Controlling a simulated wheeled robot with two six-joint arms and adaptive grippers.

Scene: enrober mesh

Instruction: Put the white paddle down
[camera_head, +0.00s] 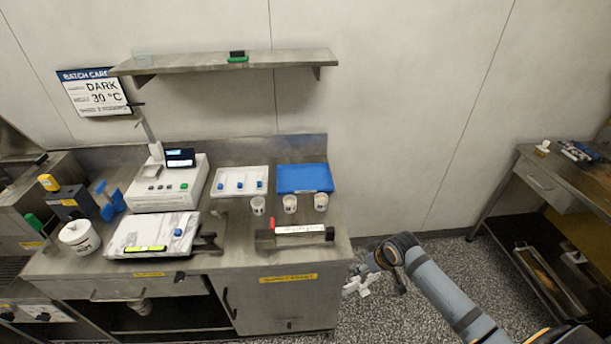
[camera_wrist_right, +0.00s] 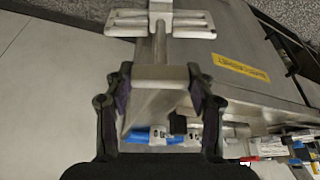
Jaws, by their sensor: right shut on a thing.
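The white paddle shows as a pale, slotted head on a thin shaft (camera_wrist_right: 160,45) in the right wrist view. My right gripper (camera_wrist_right: 160,80) is shut on its block-shaped grip, one finger on each side. In the head view the paddle (camera_head: 356,287) is a small pale shape at the end of my right arm. My right gripper (camera_head: 372,268) holds it in the air just off the right front corner of the steel bench (camera_head: 345,245). My left gripper is not in view.
The bench holds a white instrument (camera_head: 165,190), a white tray (camera_head: 240,172), a blue tray (camera_head: 305,178), several small cups (camera_head: 290,203) and a dark-ended bar (camera_head: 300,231). A shelf (camera_head: 225,62) hangs above. A side table (camera_head: 535,180) stands at right. Speckled floor lies between.

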